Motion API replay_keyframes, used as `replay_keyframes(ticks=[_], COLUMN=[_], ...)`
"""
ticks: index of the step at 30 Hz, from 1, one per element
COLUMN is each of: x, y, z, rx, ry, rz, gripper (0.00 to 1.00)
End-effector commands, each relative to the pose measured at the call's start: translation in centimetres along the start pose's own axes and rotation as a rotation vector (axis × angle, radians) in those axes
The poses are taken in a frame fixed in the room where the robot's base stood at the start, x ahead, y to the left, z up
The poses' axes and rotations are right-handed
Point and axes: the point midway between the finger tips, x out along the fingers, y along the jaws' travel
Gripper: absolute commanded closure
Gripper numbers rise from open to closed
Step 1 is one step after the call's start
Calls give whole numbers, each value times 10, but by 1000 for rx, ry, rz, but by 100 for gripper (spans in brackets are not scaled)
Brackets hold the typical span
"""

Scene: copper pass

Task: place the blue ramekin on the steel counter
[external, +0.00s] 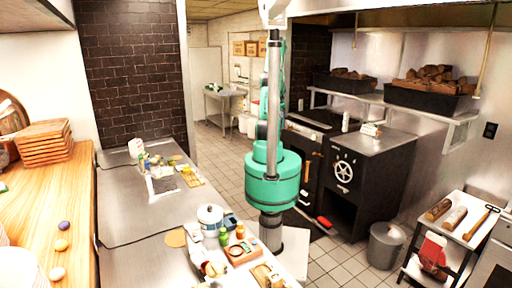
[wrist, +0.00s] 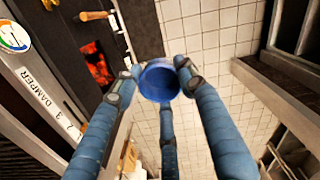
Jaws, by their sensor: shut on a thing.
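The blue ramekin (wrist: 158,82) shows in the wrist view, held between the blue fingers of my gripper (wrist: 155,75). The fingers are shut on it, and it is held in the air above the tiled floor, close to the dark oven front. The steel counter (external: 125,215) runs along the left and front of the external view, with the ramekin well apart from it. In the external view my gripper and the ramekin cannot be made out; my arm and column cover that area.
The dark oven (external: 345,175) with its wheel stands right of my arm. In the wrist view a red glow (wrist: 97,65) and a damper label lie close by. The counter carries a white pot (external: 210,217) and several small items. Bare steel lies at its left part.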

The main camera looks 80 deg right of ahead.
Motion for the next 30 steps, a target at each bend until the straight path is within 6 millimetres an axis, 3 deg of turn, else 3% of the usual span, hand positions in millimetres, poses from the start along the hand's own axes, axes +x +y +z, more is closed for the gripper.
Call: replay_keyframes(ticks=[3,14,30], x=[-1,-3,-8], y=[-16,-72,-190], z=[-40,-144,-279], rx=[-17,-47,-95], ry=[0,0,0], rz=[0,0,0], gripper=[91,91,91])
